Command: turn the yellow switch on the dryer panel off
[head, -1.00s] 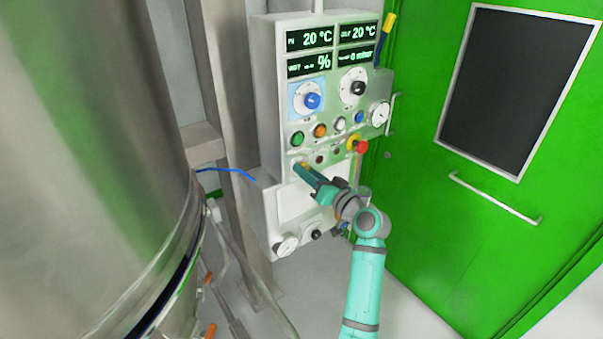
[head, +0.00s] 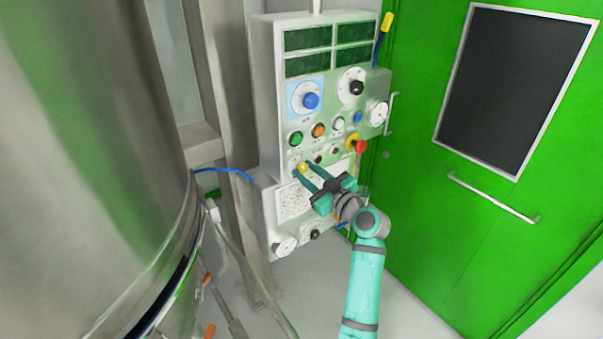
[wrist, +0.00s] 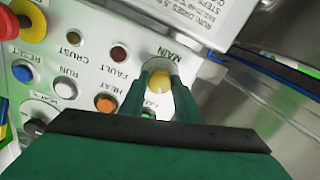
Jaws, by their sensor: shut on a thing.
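The dryer panel (head: 283,105) is a pale upright box with dark display windows (head: 330,47), all of them blank. The yellow switch (head: 302,168) is a small round knob at the panel's lower left. In the wrist view the yellow switch (wrist: 161,80) sits under the label MAIN, with a pale line on its face. My gripper (head: 301,170) reaches it from the lower right. In the wrist view my gripper (wrist: 160,85) has one finger on each side of the knob and is shut on it.
Close to the switch are green (head: 296,138) and orange (head: 318,130) buttons and small dark lamps. A red emergency knob (head: 361,147) sits to the right. A large steel vessel (head: 90,150) fills the left. A green door (head: 490,240) stands at right.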

